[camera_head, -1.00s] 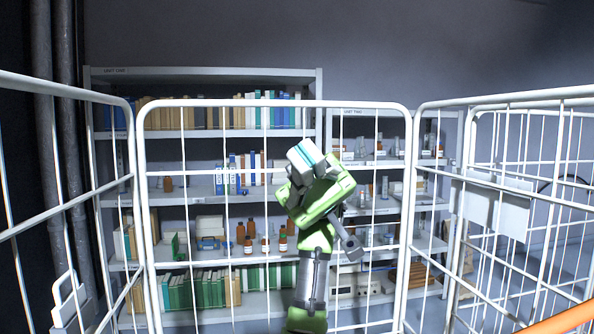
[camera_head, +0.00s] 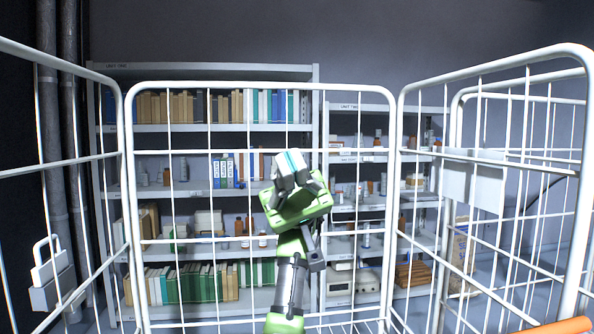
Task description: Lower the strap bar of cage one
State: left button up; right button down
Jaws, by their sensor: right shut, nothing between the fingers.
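A white wire roll cage (camera_head: 262,88) fills the foreground, with a mesh panel in front and side panels left and right. Which cage it is cannot be read. An orange bar (camera_head: 560,326) shows only in part at the bottom right corner; whether it is the strap bar is unclear. My green right arm rises from the bottom centre, seen at the front panel. My right gripper (camera_head: 291,166) is at its top, shut and empty, apart from the orange bar. My left gripper is not in view.
White shelf units (camera_head: 205,67) with books, bottles and boxes stand behind the cage. A blank pale plate (camera_head: 474,181) hangs on the right panel. A pale plate with a handle loop (camera_head: 51,280) is at the lower left. Dark pipes run up the left wall.

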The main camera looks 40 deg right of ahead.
jog(key=v, duration=1.2)
jog(key=shift+w+a, duration=0.1)
jog(key=shift+w, duration=0.05)
